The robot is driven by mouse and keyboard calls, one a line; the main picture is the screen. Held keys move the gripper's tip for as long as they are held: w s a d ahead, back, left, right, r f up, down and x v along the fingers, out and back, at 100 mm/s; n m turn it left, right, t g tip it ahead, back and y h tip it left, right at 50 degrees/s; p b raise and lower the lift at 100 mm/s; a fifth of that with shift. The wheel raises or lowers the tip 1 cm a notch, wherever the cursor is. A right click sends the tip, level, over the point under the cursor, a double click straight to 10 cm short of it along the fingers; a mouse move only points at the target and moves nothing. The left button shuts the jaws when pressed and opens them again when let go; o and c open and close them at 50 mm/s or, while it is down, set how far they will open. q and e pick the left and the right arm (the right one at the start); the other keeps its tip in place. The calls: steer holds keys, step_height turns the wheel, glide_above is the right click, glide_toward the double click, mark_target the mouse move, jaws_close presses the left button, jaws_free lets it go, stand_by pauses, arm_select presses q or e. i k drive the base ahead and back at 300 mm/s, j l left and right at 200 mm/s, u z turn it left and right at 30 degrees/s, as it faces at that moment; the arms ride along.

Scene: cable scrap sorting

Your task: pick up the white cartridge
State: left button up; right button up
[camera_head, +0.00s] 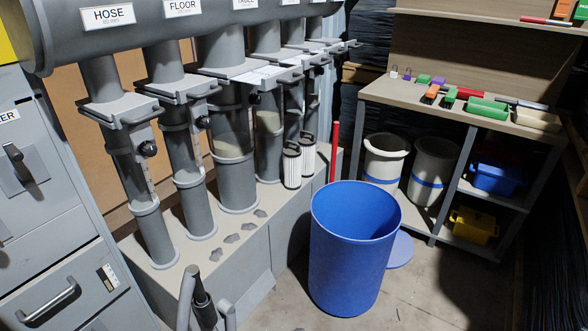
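Two white ribbed cartridges with dark tops and dark handles stand upright, close together, on the grey ledge at the foot of the pipes. The nearer cartridge (292,167) is at the left and slightly in front. The other cartridge (307,158) is just behind it to the right and partly hidden by it. Both are just right of the thick grey pipes and behind the blue bin. I cannot tell which of the two the task means.
An open blue bin (352,250) stands on the floor in front of the ledge. A red pole (334,150) rises behind it. Labelled grey pipes (187,170) line the left. A shelf unit (445,112) holds pale buckets and tools.

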mark_target(292, 156)
steer(key=i+u, duration=0.15)
steer(key=u, duration=0.7)
steer(key=i+l+u, duration=0.2)
steer(key=l+u, duration=0.15)
steer(key=i+l+u, duration=0.15)
steer(key=l+u, duration=0.15)
steer(key=l, duration=0.1)
